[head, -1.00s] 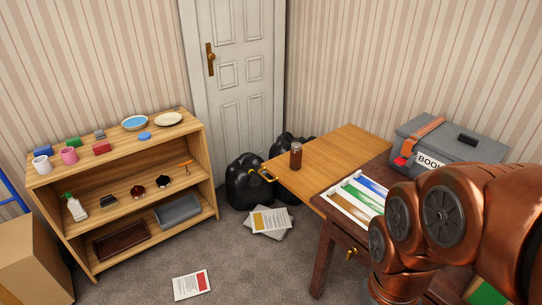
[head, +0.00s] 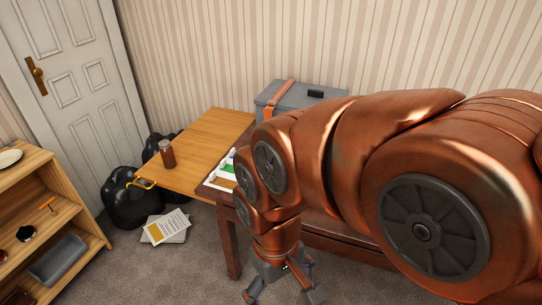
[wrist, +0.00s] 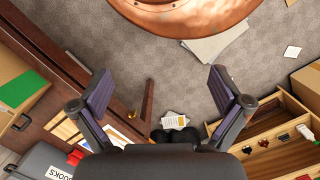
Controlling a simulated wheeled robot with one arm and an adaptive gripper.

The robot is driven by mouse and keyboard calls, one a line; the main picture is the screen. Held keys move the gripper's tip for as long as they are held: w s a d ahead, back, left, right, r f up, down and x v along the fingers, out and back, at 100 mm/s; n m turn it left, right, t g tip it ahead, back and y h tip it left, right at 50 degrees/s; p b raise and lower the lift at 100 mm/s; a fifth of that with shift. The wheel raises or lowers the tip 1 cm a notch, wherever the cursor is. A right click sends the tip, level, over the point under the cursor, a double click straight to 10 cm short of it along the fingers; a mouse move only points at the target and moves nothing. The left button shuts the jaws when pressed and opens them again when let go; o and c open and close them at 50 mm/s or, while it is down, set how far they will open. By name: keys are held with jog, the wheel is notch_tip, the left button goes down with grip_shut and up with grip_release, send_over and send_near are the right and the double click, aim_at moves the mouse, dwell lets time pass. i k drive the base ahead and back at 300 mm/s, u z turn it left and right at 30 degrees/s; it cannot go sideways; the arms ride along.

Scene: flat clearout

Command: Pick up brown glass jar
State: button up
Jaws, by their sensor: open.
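The brown glass jar (head: 167,153) stands upright near the left edge of the light wooden table leaf (head: 205,140) in the head view. Nothing touches it. My gripper (head: 283,287) hangs low in front of the table, to the right of the jar and nearer to me, at the bottom of the head view. It points downward. In the wrist view my gripper (wrist: 160,88) has its two fingers wide apart with nothing between them but floor. I cannot make out the jar in the wrist view.
A grey box (head: 300,97) stands at the back of the darker table, with colourful prints (head: 224,172) beside it. Black bags (head: 125,203) and papers (head: 166,227) lie on the floor left of the table. A wooden shelf (head: 60,215) stands at the left.

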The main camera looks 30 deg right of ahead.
aim_at(168, 156)
jog(key=z, duration=0.45)
jog(key=k, duration=0.3)
jog(key=u, duration=1.75)
jog(key=i, duration=1.65)
jog(key=u, duration=0.3)
